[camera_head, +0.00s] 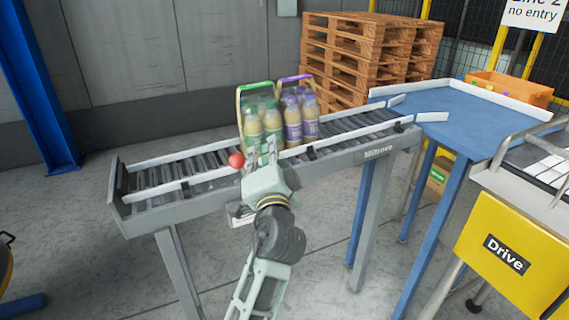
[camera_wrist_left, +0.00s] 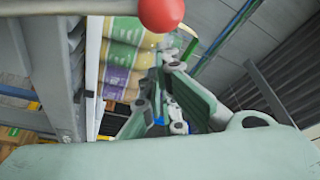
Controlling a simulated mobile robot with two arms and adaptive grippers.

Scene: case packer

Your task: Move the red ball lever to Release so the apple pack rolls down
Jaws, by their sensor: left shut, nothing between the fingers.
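The red ball (camera_head: 236,160) of the lever shows at the near side of the roller conveyor (camera_head: 190,167), just left of my left gripper. It also shows in the left wrist view (camera_wrist_left: 161,13) at the top, close to the gripper. Two bottle packs stand on the rollers behind the gripper: one with a green handle (camera_head: 254,116) and one with a purple handle (camera_head: 300,108). My left gripper (camera_head: 264,153) is shut and empty, beside the ball; I cannot tell whether they touch. The left wrist view also shows its fingers (camera_wrist_left: 165,92). The Release marking is not readable. My right gripper is out of view.
A blue table (camera_head: 455,125) with white rails joins the conveyor's right end. Stacked wooden pallets (camera_head: 370,50) stand behind. A yellow Drive box (camera_head: 510,258) is at the lower right. The rollers left of the packs are clear.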

